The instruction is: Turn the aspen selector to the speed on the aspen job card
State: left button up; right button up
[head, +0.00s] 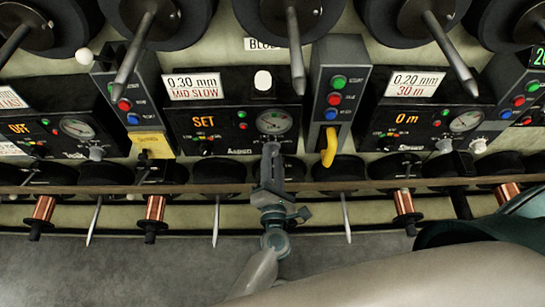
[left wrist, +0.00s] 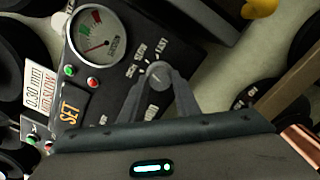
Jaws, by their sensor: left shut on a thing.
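The aspen job card (head: 194,87) on the middle machine reads "0.30 mm" and "MID SLOW"; it also shows sideways at the left edge of the left wrist view (left wrist: 37,88). The aspen selector (left wrist: 157,74) is a small grey round knob on the black panel, with speed words printed around it, "SLOW" and "FAST" among them. My left gripper (left wrist: 157,80) is shut on it, one finger on each side. In the head view the same gripper (head: 271,150) hides the knob. I cannot tell exactly which word the knob points at. My right gripper is out of view.
Beside the selector are a round gauge (head: 273,122) and a display reading "SET" (head: 204,121). A yellow hooked handle (head: 329,146) hangs right of my left gripper. A long rail (head: 400,185) with copper spools (head: 155,208) and spikes runs below the panels.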

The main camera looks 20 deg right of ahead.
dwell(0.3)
pick_arm(q)
jog(key=o, duration=1)
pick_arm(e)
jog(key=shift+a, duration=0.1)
pick_arm(q)
jog(key=shift+o, duration=0.2)
jog(key=shift+s, duration=0.1)
jog(key=b+v, duration=0.3)
jog(key=v, duration=0.9)
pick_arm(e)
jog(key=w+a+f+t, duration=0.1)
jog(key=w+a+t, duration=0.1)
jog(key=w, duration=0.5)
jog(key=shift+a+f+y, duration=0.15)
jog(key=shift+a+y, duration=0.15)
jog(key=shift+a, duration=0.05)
